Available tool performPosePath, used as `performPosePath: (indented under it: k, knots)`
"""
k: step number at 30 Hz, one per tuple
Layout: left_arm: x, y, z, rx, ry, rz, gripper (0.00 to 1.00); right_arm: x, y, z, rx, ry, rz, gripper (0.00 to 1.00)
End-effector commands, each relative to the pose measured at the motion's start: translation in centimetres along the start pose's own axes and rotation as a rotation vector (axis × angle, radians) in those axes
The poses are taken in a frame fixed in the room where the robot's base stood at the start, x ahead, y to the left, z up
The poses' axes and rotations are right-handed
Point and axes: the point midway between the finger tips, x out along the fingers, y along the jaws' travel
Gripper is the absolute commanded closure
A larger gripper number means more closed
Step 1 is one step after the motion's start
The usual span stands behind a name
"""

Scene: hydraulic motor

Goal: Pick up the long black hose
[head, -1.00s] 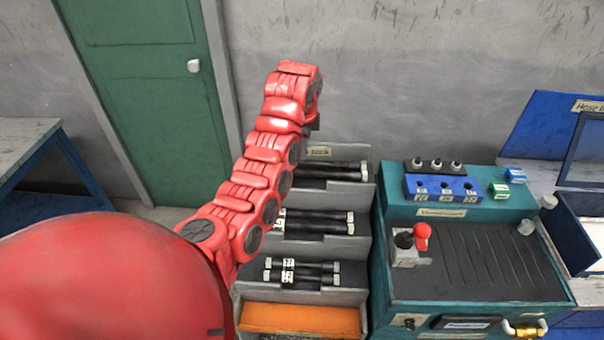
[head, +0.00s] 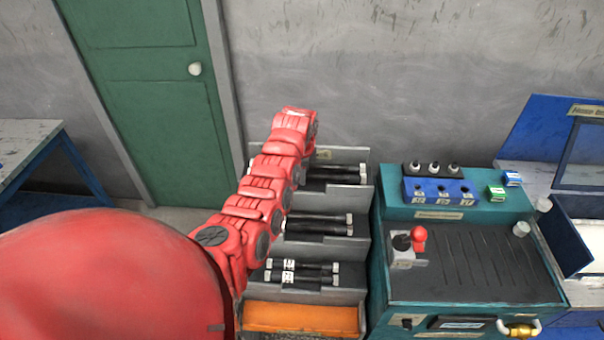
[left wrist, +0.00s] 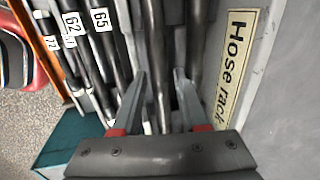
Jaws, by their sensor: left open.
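Black hoses with pale end fittings lie on a stepped grey rack; those on the top shelf (head: 345,172) look longest, their left ends hidden behind my left arm. In the left wrist view my left gripper (left wrist: 160,72) is open, its two grey fingers pointing into the rack. A black hose (left wrist: 157,45) runs between the fingers, and another hose (left wrist: 197,45) passes beside the right finger. I cannot tell whether the fingers touch either one. In the head view the fingers are hidden behind the arm. My right gripper is not in view.
Shorter hoses lie on the middle shelf (head: 320,222) and the lower shelf (head: 310,272), above an orange tray (head: 300,318). A "Hose rack" label (left wrist: 236,65) is on the rack side. A teal test bench (head: 470,270) stands close on the right; the wall is behind.

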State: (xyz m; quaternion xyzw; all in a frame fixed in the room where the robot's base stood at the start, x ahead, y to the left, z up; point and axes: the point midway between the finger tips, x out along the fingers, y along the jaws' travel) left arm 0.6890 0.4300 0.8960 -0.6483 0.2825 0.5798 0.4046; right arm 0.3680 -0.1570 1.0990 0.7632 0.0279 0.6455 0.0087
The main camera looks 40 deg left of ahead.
Motion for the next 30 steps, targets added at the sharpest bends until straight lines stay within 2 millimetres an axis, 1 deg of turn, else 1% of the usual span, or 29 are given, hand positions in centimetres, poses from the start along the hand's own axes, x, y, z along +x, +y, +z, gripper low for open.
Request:
performPosePath:
  k: [6, 8, 9, 13, 14, 30]
  knots:
    - [0.19, 0.05, -0.01, 0.0, 0.0, 0.001, 0.57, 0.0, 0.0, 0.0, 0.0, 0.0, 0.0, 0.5]
    - [0.19, 0.04, -0.02, 0.0, 0.0, 0.001, 0.66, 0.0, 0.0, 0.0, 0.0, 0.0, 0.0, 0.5]
    - [0.19, 0.05, -0.01, 0.0, 0.0, 0.001, 0.73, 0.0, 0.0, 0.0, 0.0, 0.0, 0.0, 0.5]
    - [0.17, 0.04, -0.02, 0.0, 0.0, 0.001, 0.96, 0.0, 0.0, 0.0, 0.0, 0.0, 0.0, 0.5]
    - [0.17, 0.04, -0.02, 0.0, 0.0, 0.001, 1.0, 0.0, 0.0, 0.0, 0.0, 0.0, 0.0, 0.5]
    - [0.15, 0.03, -0.01, 0.0, 0.0, 0.001, 1.0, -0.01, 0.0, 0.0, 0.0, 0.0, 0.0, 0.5]
